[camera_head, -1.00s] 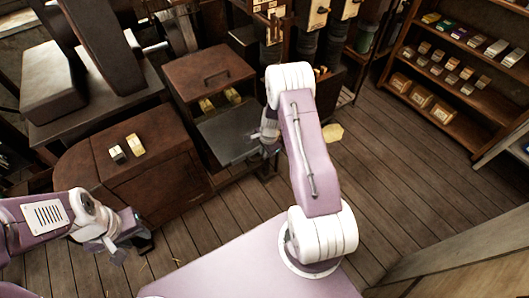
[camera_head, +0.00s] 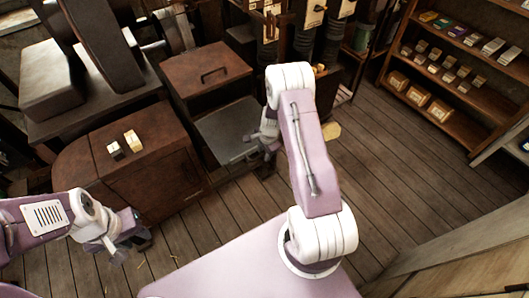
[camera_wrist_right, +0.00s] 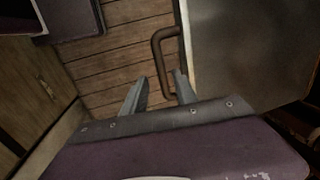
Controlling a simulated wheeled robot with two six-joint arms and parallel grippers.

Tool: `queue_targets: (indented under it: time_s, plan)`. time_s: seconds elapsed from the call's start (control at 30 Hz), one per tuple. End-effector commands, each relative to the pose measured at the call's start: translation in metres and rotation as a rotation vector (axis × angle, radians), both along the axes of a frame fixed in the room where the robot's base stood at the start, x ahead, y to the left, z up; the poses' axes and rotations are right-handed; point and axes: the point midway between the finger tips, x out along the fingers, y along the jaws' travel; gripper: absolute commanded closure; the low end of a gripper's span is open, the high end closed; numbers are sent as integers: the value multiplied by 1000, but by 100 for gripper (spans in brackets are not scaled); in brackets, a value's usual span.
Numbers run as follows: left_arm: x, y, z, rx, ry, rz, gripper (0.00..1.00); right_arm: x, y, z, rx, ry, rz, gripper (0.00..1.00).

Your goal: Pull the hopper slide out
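The hopper slide (camera_head: 226,130) is a flat grey metal plate under the brown hopper box (camera_head: 205,70). In the right wrist view, the slide (camera_wrist_right: 245,50) fills the right side, with a brown bar handle (camera_wrist_right: 158,50) on its edge. My right gripper (camera_head: 258,152) is at the slide's front edge, partly hidden by my arm. In the right wrist view, its fingers (camera_wrist_right: 158,90) are apart. The handle's near end lies between them, close to the right finger; contact cannot be told. My left gripper (camera_head: 130,245) hangs low at the left, away from the slide; its finger opening is unclear.
A brown cabinet (camera_head: 150,170) with two small blocks (camera_head: 123,145) on top stands left of the slide. A shelf (camera_head: 460,80) with small boxes stands at the back right. The wooden floor (camera_head: 400,170) is clear on the right. A yellowish piece (camera_head: 332,130) shows beside my right arm.

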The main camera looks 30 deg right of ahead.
Motion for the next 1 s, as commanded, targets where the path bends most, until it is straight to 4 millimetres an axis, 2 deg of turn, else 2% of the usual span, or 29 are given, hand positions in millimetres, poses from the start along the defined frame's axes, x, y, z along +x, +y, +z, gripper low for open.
queue_targets:
  time_s: [0.13, 0.33, 0.5, 0.63, 1.0]
  plan:
    - [0, 0, -4, 0, 0, 0, 64, -2, -1, 16, 0, -4, -1, 66]
    - [0, 0, -13, 0, 0, 0, 64, -11, -3, 58, -1, -5, 0, 66]
    - [0, 0, -17, 0, 0, 0, 64, -16, -3, 83, 0, -3, -1, 66]
    - [0, 0, -17, 0, 0, 0, 64, -18, -3, 89, 1, 0, -1, 66]
    - [0, 0, -16, 0, 0, 0, 64, -18, -3, 88, 1, 0, -1, 66]
